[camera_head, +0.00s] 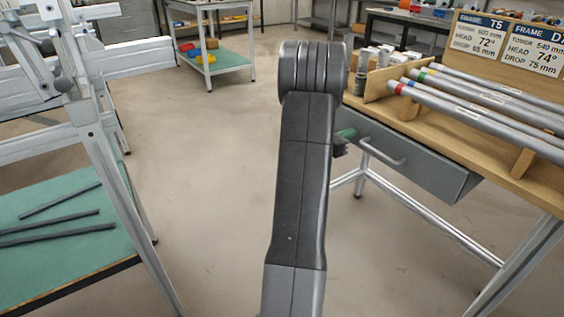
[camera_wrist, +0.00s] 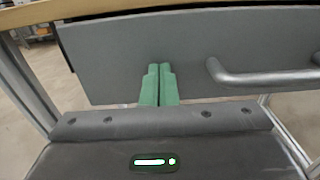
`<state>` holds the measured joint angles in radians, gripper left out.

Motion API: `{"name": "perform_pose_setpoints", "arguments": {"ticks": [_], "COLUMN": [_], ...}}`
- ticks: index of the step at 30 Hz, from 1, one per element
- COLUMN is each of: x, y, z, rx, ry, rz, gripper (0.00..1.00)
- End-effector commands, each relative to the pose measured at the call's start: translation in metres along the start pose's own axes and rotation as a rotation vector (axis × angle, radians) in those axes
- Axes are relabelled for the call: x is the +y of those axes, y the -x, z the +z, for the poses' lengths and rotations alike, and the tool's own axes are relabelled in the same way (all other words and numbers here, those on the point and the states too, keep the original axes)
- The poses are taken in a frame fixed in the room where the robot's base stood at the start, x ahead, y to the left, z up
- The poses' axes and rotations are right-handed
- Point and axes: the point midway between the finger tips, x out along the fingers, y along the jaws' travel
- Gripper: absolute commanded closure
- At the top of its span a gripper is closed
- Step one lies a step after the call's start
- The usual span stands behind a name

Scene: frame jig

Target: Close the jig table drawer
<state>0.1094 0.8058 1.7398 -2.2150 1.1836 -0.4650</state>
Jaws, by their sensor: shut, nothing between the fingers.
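The grey jig table drawer (camera_head: 425,165) is under the wooden table top at the right of the head view. Its front fills much of the wrist view (camera_wrist: 120,55), with a bar handle (camera_wrist: 265,77) to the right. In the head view the handle (camera_head: 383,155) is just right of my gripper. My gripper (camera_head: 346,134) is at the drawer front, partly hidden behind my arm. In the wrist view its green fingers (camera_wrist: 159,70) are together and empty, pointing at the front panel left of the handle. I cannot tell whether the fingertips touch the panel.
The wooden table top (camera_head: 420,128) carries several metal tubes (camera_head: 480,115) and spec signs. Metal table legs (camera_head: 520,265) stand below it. A metal frame stand with a green shelf (camera_head: 60,230) is at left. A cart (camera_head: 215,60) stands at the back. The floor between is clear.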

Motion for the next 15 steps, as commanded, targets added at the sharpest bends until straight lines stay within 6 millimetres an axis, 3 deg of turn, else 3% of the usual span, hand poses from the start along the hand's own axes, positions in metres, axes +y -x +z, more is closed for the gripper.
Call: {"name": "perform_pose_setpoints", "arguments": {"ticks": [6, 15], "x": [0.0, 0.001], "y": [-0.017, -0.022], "z": [0.0, 0.002], "rx": [0.0, -0.004], "ry": [0.001, -0.002], "rz": [0.0, 0.0], "gripper": [1.0, 1.0]}}
